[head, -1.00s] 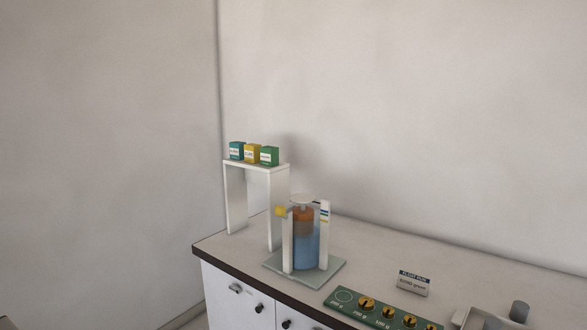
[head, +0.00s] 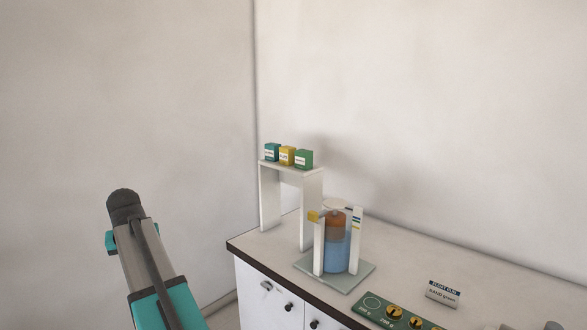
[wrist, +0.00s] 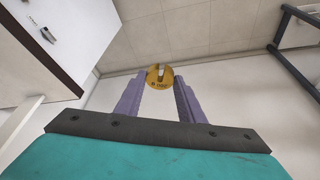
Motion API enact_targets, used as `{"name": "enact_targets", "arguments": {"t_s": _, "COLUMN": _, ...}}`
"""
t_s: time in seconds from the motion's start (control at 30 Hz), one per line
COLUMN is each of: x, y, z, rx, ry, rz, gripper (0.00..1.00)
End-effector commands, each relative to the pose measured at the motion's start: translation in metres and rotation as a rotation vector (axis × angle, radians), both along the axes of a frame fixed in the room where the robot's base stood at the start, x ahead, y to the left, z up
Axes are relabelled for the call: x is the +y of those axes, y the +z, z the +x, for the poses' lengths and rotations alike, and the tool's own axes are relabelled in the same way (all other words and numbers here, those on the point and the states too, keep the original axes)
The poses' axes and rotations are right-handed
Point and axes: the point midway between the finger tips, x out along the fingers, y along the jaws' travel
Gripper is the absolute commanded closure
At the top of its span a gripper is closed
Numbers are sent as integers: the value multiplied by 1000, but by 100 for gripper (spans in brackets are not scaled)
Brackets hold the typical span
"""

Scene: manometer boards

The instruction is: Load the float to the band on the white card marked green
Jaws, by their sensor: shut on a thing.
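The float (head: 335,225) is an orange-brown cylinder in blue liquid inside a clear vessel (head: 336,257), with a pale round pan (head: 336,204) on top. A white upright card (head: 357,221) with coloured bands stands at its right. A yellow block (head: 314,216) sits at the left post. In the wrist view my gripper (wrist: 160,82) is shut on a brass slotted weight (wrist: 160,84), held at its fingertips over the floor; its marking is too small to read surely. The gripper's jaws do not show in the head view.
A green weight rack (head: 385,316) has an empty ring at its left and brass weights beside it. A small sign (head: 443,291) reads FLOAT RUN, BAND green. A white stand (head: 290,172) holds teal, yellow and green boxes. Cabinet fronts (wrist: 60,30) show at the wrist view's upper left.

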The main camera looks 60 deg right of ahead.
Motion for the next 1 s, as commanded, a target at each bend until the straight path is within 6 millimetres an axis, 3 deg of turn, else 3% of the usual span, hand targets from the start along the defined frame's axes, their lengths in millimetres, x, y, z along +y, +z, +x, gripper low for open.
{"name": "enact_targets", "arguments": {"t_s": 0.03, "x": -22, "y": 11, "z": -4, "rx": 0, "ry": -42, "rz": 0, "gripper": 96}}
{"name": "enact_targets", "arguments": {"t_s": 0.1, "x": -47, "y": 19, "z": -11, "rx": 1, "ry": -94, "rz": -1, "gripper": 96}}
{"name": "enact_targets", "arguments": {"t_s": 0.47, "x": -171, "y": 61, "z": -63, "rx": 2, "ry": -360, "rz": -1, "gripper": 96}}
{"name": "enact_targets", "arguments": {"t_s": 1.0, "x": -334, "y": 123, "z": -182, "rx": 0, "ry": -749, "rz": -5, "gripper": 96}}
